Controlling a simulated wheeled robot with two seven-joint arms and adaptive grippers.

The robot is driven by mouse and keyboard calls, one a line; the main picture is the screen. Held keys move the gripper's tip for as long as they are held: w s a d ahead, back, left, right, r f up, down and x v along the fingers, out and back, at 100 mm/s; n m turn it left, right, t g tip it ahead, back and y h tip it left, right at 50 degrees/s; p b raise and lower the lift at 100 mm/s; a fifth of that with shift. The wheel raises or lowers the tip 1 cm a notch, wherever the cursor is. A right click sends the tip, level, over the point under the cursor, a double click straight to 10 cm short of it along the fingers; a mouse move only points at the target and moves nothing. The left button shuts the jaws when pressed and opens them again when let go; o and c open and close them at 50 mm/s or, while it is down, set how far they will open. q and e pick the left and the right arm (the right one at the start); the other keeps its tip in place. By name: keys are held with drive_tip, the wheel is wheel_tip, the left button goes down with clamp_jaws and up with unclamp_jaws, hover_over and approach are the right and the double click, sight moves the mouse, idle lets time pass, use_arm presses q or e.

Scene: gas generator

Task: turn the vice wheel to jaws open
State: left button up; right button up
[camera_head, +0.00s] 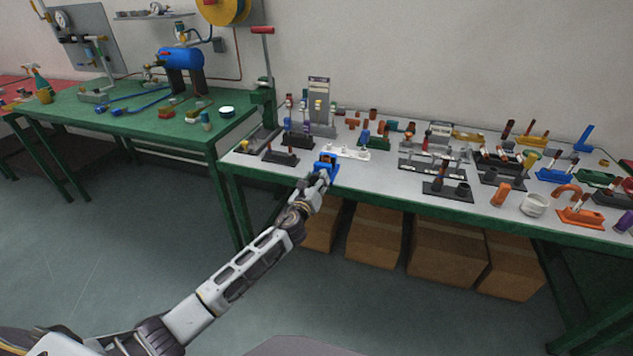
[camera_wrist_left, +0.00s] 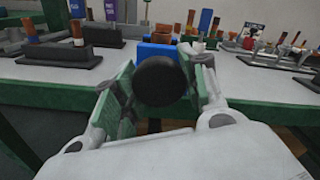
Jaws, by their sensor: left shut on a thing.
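The blue vice (camera_head: 326,165) sits at the front edge of the grey-topped table, and my left gripper covers part of it. In the left wrist view the blue vice body (camera_wrist_left: 157,50) shows behind a round black wheel (camera_wrist_left: 160,80). My left gripper (camera_head: 321,178) reaches the vice from the front. In the left wrist view its fingers (camera_wrist_left: 160,85) lie on either side of the black wheel and are shut on it. The vice jaws are mostly hidden behind the wheel, so their opening cannot be told. My right gripper is not in view.
The grey table (camera_head: 385,180) is crowded with small fixtures behind and right of the vice. A black fixture (camera_head: 280,157) stands left of it and a white one (camera_head: 347,152) behind it. Cardboard boxes (camera_head: 375,237) sit underneath. A green bench (camera_head: 150,125) stands at left.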

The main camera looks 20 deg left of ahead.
use_arm(q)
drive_tip(key=shift+n, duration=0.9)
drive_tip(key=shift+d+n, duration=0.1)
drive_tip(key=shift+n, duration=0.9)
drive_tip(key=n, duration=0.2)
drive_tip(key=shift+n, duration=0.3)
drive_tip(key=n, duration=0.4)
drive_tip(key=shift+r+n, duration=0.1)
drive_tip(key=shift+n, duration=1.1)
drive_tip(key=n, duration=0.2)
drive_tip(key=shift+r+n, duration=0.1)
drive_tip(key=shift+n, duration=0.3)
drive_tip(key=shift+n+p, duration=0.35)
drive_tip(key=shift+n, duration=0.95)
drive_tip(key=shift+n+p, duration=0.9)
drive_tip(key=shift+n, duration=0.9)
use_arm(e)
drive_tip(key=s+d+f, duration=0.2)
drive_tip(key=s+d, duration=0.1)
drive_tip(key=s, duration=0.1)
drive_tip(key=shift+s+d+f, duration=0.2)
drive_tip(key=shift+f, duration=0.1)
